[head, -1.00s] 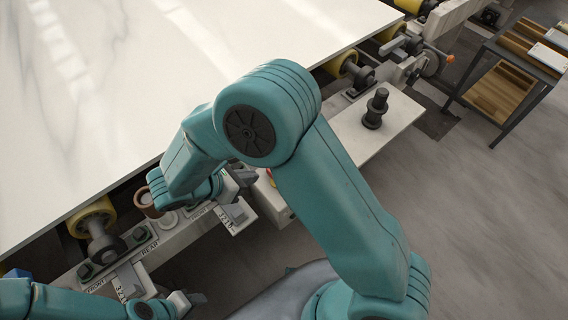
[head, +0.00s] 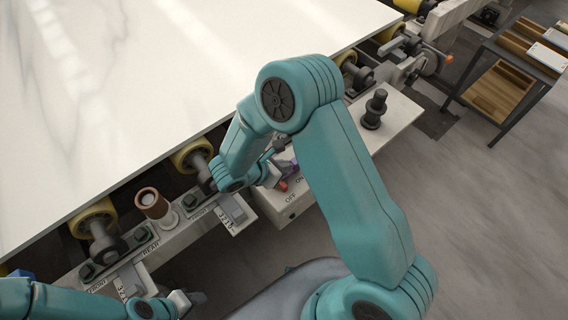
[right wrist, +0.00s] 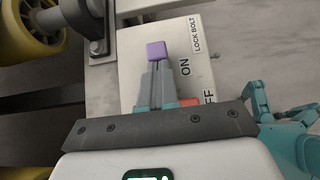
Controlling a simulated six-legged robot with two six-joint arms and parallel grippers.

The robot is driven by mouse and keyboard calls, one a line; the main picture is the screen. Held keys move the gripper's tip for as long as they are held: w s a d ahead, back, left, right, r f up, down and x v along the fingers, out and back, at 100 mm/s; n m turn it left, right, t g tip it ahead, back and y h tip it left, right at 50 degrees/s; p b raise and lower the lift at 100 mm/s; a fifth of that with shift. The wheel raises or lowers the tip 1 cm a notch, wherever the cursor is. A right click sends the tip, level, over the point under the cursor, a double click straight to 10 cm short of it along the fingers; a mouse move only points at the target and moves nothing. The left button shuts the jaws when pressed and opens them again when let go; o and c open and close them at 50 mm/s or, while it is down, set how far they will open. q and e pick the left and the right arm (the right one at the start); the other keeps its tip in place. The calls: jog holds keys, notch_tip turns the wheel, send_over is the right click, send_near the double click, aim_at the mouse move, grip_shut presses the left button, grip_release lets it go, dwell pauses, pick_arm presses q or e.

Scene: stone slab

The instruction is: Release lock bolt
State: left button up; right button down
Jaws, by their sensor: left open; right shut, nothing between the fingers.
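The lock bolt panel (right wrist: 205,65) is a pale box marked LOCK BOLT, ON and OFF in the right wrist view. It also shows in the head view (head: 290,210), partly behind my right arm. A purple block (right wrist: 156,50) sits at the tips of my right gripper (right wrist: 157,66), on the ON side; whether they touch I cannot tell. The right gripper is shut with nothing between its fingers. A red part (right wrist: 188,102) shows beside the fingers, near OFF. My left gripper (head: 190,302) is open at the bottom left of the head view, away from the panel.
A large white stone slab (head: 170,80) lies over yellow rollers (head: 95,217). A dark post (head: 375,110) stands on the pale ledge to the right. A cart (head: 510,80) stands further right.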

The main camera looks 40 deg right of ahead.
aim_at(296, 160)
jog(key=shift+d, duration=0.1)
jog(key=shift+d+f, duration=0.1)
jog(key=shift+d, duration=0.25)
jog(key=d+b, duration=0.1)
jog(key=d, duration=0.3)
jog(key=shift+w, duration=0.15)
pick_arm(q)
jog(key=shift+a+f, duration=0.1)
jog(key=shift+f, duration=0.65)
pick_arm(e)
jog(key=shift+a, duration=0.1)
